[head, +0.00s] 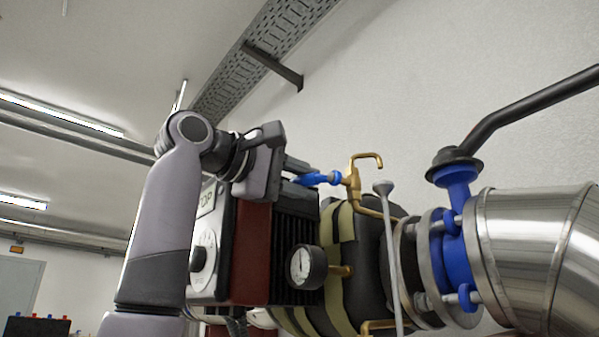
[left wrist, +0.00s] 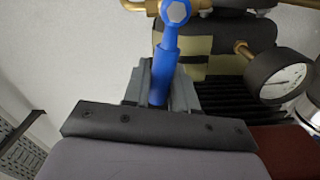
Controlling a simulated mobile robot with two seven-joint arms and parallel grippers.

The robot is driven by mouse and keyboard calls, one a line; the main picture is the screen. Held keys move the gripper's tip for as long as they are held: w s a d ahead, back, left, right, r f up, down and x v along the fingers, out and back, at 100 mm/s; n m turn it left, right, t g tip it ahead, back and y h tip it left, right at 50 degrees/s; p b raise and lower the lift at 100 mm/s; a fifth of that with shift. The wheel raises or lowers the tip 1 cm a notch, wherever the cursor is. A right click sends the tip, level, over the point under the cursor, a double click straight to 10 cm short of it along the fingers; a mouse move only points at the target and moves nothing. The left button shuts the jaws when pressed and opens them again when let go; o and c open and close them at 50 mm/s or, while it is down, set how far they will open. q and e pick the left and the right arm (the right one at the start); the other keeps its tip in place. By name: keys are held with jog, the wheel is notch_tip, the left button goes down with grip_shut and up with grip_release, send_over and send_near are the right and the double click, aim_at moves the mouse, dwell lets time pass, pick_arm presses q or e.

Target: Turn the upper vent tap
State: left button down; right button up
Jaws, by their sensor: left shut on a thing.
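The upper vent tap has a blue lever handle (head: 318,179) on a brass body (head: 352,184) with a curved brass spout, near the top of the plate exchanger (head: 340,235). My left gripper (head: 300,176) reaches in from the left and is shut on the end of the blue handle. In the left wrist view the blue handle (left wrist: 164,65) runs from the silver nut at the top down between the jaws (left wrist: 160,92). The handle's far end is hidden between the fingers. My right gripper is in neither view.
A pressure gauge (head: 306,267) sits below the tap. A control box (head: 205,240) stands behind my left arm. At right are a blue valve (head: 458,235) with a long black lever (head: 530,108) and a shiny metal pipe (head: 535,250). A thin grey rod (head: 391,250) stands between.

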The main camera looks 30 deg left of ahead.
pick_arm(q)
jog(key=shift+f+n+b, duration=0.65)
jog(key=shift+f+n, duration=0.15)
jog(key=shift+n, duration=0.5)
jog(key=shift+w, duration=0.1)
jog(key=c, duration=1)
grip_release()
jog(key=shift+a, duration=0.1)
jog(key=b+v, duration=0.2)
jog(key=v, duration=0.5)
